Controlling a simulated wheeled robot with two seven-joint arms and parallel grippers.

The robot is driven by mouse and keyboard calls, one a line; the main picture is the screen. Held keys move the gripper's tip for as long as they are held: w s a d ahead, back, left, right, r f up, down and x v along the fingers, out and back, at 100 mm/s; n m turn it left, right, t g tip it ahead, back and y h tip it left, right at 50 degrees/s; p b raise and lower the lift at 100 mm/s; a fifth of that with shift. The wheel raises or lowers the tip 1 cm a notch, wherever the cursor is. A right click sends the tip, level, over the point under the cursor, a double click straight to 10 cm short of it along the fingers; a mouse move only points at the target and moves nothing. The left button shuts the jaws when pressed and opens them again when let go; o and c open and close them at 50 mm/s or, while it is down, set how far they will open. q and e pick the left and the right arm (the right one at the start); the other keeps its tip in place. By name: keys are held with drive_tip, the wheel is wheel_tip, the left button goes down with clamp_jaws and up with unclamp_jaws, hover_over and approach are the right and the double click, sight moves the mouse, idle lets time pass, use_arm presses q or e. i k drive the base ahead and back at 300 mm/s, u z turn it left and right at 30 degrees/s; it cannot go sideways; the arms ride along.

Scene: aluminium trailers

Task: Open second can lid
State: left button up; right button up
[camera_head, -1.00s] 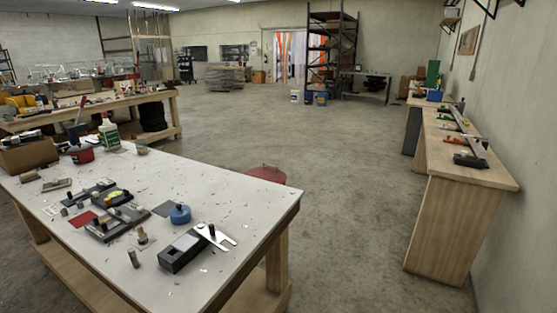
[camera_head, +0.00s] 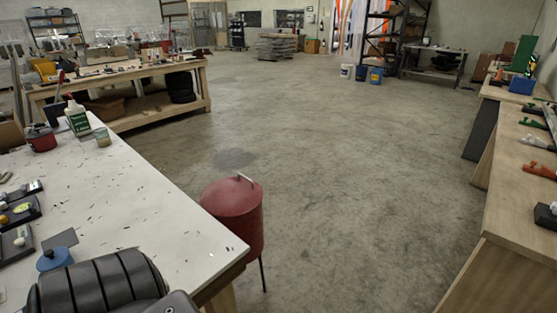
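A red can (camera_head: 236,222) with a slightly domed red lid (camera_head: 231,196) stands on the floor beside the right edge of the white table. The lid looks closed and has a small light metal handle (camera_head: 246,181) on it. A dark thin leg or rod shows below the can's right side. The table hides part of the can's lower left. A black ribbed part of my own arm shows at the bottom left, over the table corner. Neither of my grippers is in view. No other can of this kind shows clearly.
The white table (camera_head: 150,190) fills the left, with a red pot (camera_head: 41,138), a bottle (camera_head: 78,118) and a blue round item (camera_head: 54,258). A wooden bench (camera_head: 510,200) runs along the right. The concrete floor between them is open. Several buckets (camera_head: 376,77) stand far back.

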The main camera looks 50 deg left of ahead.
sight(232, 197)
drive_tip(key=i, duration=1.5)
drive_tip(key=u, duration=1.3)
